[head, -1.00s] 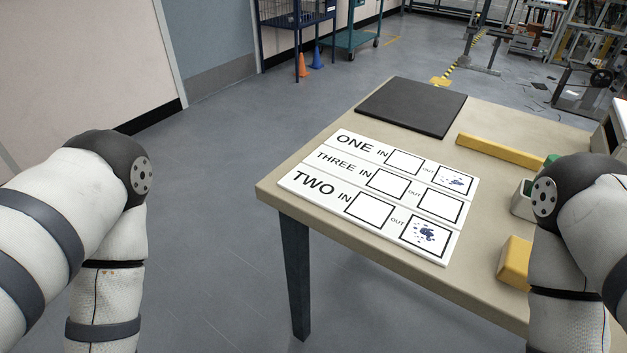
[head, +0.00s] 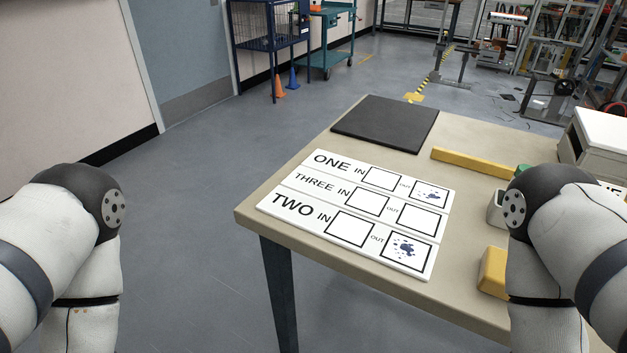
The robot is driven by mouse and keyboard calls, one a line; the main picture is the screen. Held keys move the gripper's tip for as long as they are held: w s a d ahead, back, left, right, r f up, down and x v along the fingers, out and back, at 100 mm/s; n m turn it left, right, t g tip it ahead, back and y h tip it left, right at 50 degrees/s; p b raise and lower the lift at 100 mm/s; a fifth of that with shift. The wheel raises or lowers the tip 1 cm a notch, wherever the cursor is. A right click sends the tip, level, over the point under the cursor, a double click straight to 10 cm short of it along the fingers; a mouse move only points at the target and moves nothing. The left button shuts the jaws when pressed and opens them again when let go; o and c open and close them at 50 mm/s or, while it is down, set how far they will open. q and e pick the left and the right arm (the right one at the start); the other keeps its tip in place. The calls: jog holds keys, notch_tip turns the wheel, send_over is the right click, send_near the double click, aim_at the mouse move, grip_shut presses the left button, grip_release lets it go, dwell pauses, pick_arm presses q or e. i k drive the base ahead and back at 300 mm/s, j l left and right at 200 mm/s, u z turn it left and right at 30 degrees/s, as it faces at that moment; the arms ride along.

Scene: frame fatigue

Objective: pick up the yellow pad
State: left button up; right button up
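A yellow block (head: 492,272), perhaps the pad, lies near the right side of the table, partly hidden behind my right arm. A long yellow bar (head: 473,163) lies farther back on the table. I cannot tell for certain which one is the pad. My two arms show at the left and right edges of the head view, bent downward. Both grippers are out of view below the frame.
A beige table (head: 330,262) holds a white board (head: 290,215) marked ONE, THREE, TWO, with dark blue blots in two squares. A black mat (head: 385,124) lies at the back. A white box-like device (head: 600,145) stands at the right. Floor left of the table is clear.

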aim_at(491, 278)
jog(key=z, duration=1.3)
